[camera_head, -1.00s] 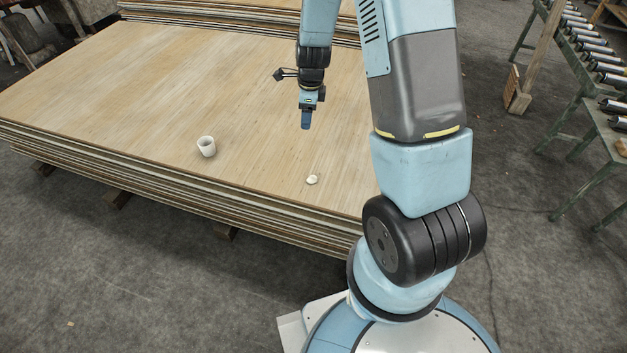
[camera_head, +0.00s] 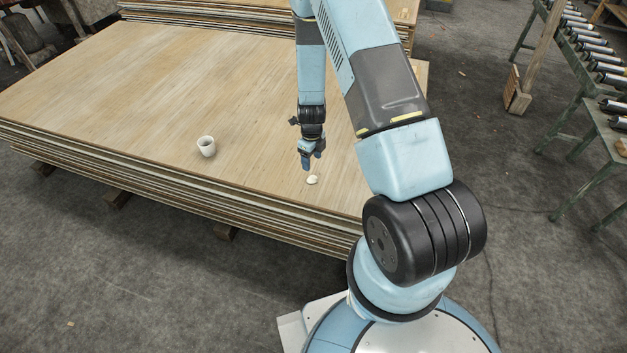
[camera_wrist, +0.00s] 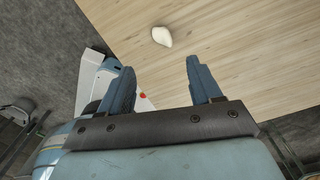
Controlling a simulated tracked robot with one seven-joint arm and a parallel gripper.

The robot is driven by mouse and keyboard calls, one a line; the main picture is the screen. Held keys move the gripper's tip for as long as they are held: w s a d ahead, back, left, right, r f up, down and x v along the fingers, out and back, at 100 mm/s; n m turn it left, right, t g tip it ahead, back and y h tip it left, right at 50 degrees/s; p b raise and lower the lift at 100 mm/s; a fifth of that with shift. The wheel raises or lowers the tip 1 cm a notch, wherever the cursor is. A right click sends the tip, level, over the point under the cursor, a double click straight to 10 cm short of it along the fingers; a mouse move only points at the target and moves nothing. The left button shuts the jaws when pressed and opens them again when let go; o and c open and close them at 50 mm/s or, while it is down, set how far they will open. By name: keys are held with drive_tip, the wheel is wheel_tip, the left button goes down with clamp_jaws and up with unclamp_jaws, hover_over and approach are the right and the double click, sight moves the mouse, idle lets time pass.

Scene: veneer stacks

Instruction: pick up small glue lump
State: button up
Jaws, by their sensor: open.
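The small glue lump (camera_head: 312,180) is an off-white, rounded piece lying on the veneer stack (camera_head: 150,85) near its front edge. It also shows in the wrist view (camera_wrist: 162,36), at the top, beyond the fingertips and between their lines. My gripper (camera_head: 309,164) hangs just above and behind the lump in the head view, pointing down. Its two fingers (camera_wrist: 160,68) are apart with nothing between them. The lump is fully visible and the gripper is not touching it.
Another veneer stack (camera_head: 235,20) lies behind. A roller conveyor (camera_head: 590,60) stands at the right on the grey floor. The sheet around the lump is clear.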

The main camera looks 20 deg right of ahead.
hover_over(312, 179)
wheel_tip(312, 179, down, 6)
drive_tip(key=shift+s+r, duration=0.15)
drive_tip(key=shift+r, duration=0.05)
drive_tip(key=shift+w+f, duration=0.2)
drive_tip(key=shift+f, duration=2.4)
drive_tip(key=c, duration=1.2)
drive_tip(key=shift+r, duration=0.1)
